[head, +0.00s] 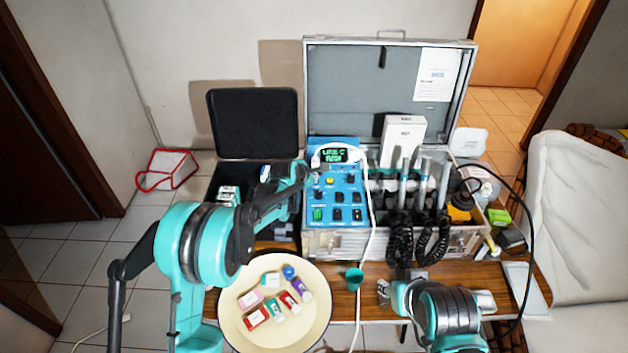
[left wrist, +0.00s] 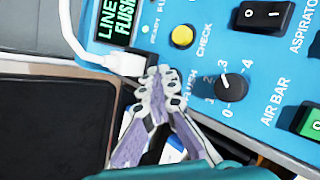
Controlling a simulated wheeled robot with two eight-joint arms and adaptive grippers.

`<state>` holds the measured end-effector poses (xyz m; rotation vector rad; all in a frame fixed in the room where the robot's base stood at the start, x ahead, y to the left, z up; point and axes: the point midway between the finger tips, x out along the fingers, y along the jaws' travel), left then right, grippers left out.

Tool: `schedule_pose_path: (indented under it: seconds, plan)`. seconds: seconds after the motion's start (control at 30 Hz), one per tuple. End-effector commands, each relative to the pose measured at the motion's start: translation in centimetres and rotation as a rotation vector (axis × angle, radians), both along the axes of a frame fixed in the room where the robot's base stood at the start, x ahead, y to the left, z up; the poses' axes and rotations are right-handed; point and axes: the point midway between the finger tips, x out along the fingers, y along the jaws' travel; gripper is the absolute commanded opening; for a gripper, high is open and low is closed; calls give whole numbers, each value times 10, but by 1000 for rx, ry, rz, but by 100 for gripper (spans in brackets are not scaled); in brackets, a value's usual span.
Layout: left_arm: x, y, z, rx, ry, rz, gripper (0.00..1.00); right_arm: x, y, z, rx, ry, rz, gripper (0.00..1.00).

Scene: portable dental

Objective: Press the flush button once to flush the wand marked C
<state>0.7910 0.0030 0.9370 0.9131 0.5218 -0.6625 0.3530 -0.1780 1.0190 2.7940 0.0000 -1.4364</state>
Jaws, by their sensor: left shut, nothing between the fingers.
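The blue control panel (head: 345,215) is in the open case. Its green display (left wrist: 118,22) reads "LINE" and "FLUSH" in the left wrist view; in the head view it seems to read "LINE C FLUSH". My left gripper (left wrist: 166,76) is shut and empty. Its fingertips are at the panel's left part, beside the partly covered "FLUSH" label. The flush button is hidden behind the fingers, and I cannot tell if they touch it. The yellow check button (left wrist: 182,36) is just above right. Several wands (head: 422,184) stand right of the panel; their letters are unreadable.
A white cable with a plug (left wrist: 125,62) lies beside the fingertips. A black dial (left wrist: 230,87) and switches are to the right. A round cream tray (head: 240,335) with small boxes stands in front. My right arm is at the lower right.

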Motion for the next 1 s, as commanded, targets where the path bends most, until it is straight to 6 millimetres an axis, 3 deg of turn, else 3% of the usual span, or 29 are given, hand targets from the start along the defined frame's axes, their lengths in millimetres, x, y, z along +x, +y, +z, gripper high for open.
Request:
schedule_pose_path:
  seconds: [0.4,0.77,1.0]
  plan:
    - [-1,0,17,0,0,0,0,0,0,10,0,0,0,40]
    - [-1,0,18,0,0,0,0,0,0,11,0,0,0,40]
    - [-1,0,38,0,0,0,0,0,0,23,0,0,0,40]
